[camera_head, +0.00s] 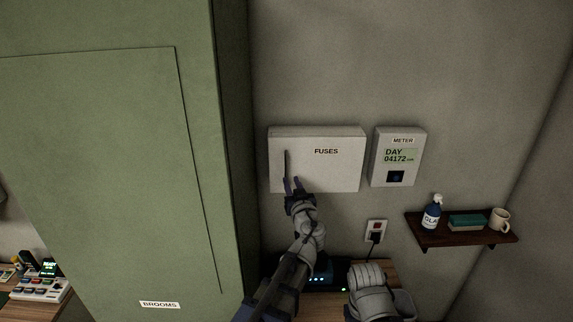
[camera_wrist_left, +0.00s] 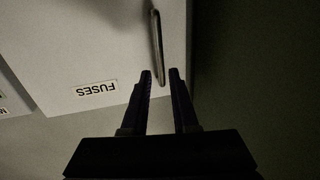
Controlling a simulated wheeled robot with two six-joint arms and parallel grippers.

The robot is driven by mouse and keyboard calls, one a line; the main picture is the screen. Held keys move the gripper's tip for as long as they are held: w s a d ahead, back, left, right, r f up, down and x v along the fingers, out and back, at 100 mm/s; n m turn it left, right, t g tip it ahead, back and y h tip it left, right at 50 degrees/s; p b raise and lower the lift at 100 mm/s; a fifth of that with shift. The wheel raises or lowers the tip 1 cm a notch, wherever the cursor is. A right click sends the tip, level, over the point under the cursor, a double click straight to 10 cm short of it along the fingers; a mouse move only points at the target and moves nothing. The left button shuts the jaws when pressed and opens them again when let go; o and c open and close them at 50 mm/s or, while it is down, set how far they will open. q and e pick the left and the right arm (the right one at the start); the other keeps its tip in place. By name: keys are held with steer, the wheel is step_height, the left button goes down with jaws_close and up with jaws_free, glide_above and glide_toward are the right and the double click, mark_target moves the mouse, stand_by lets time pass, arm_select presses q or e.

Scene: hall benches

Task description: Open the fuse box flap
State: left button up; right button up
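The fuse box (camera_head: 330,172) is a white wall box with a flap labelled FUSES, and the flap looks shut. Its dark upright handle (camera_head: 285,164) is on the flap's left side. In the left wrist view the flap (camera_wrist_left: 75,45) appears upside down, with the handle (camera_wrist_left: 157,47) just beyond the fingers. My left gripper (camera_head: 293,184) is at the lower end of the handle, and its fingers are apart with nothing between them in the left wrist view (camera_wrist_left: 160,85). Of my right arm, a grey part shows at the bottom; its gripper fingers cannot be made out.
A green broom cupboard (camera_head: 110,180) stands close on the left. A meter (camera_head: 397,158) hangs right of the fuse box. A socket with a plug (camera_head: 375,230) is below. A shelf (camera_head: 455,238) at right holds a spray bottle (camera_head: 432,214), a green-topped item and a mug (camera_head: 500,219).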

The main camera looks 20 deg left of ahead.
mark_target(287, 172)
arm_select(q)
steer(key=shift+x, duration=3.95)
jaws_close()
